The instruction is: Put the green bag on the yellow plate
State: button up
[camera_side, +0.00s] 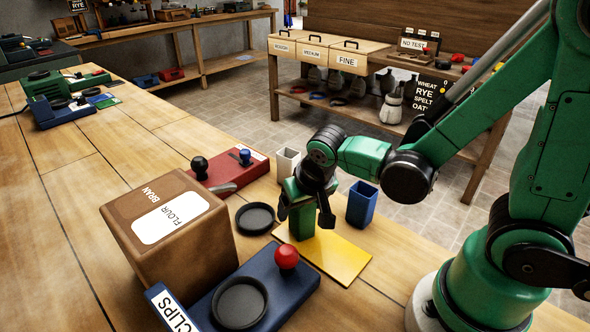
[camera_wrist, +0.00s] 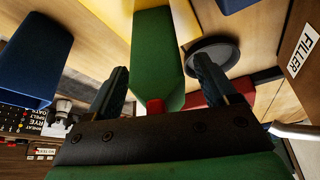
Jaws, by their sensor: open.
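The green bag (camera_side: 301,222) stands upright on the left part of the yellow plate (camera_side: 342,256), which lies flat on the wooden bench. My gripper (camera_side: 305,212) is above and around the top of the bag, with a finger on either side. In the wrist view the bag (camera_wrist: 156,60) sits between the two spread fingers of my gripper (camera_wrist: 162,88), with gaps on both sides. A small red part shows at the bag's near end. A strip of yellow plate (camera_wrist: 150,4) shows beyond the bag. The gripper hides the bag's top in the side view.
A blue open container (camera_side: 362,205) and a white one (camera_side: 288,163) stand close by. A black round dish (camera_side: 255,218) is left of the plate. A blue base with a red knob (camera_side: 287,257) and a brown flour box (camera_side: 150,230) are at front left.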

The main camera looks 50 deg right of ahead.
notch_tip(320, 180, up, 9)
jog(key=s+n+t+y, duration=0.1)
jog(key=s+n+t, duration=0.1)
jog(key=n+t, duration=0.1)
jog(key=shift+s+d+n+y, duration=0.3)
jog(key=shift+n+y, duration=0.1)
jog(key=shift+n, duration=0.3)
